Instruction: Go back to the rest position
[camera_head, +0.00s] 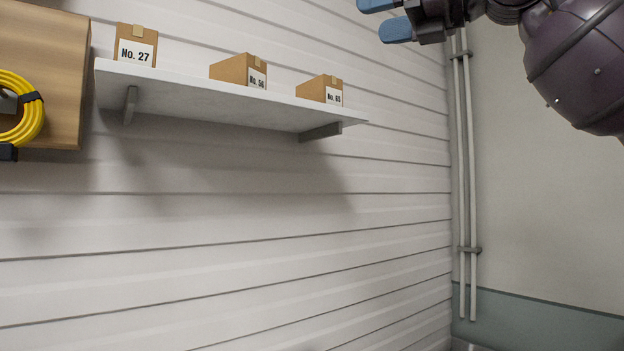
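My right gripper (384,17) is at the top edge of the head view, with its arm coming in from the upper right. Its two blue fingertips point left and stand a little apart, with nothing seen between them. The upper finger is partly cut off by the frame edge. It is up near the slatted wall, to the right of the shelf (220,98) and touching nothing that I can see. My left gripper is not in view.
Three cardboard boxes stand on the shelf: No. 27 (136,46), a middle box (236,70) and a right box (322,89). A coiled yellow hose (30,118) hangs on a wooden board (55,60). Vertical pipes (468,180) run down the corner. Space below the shelf is clear.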

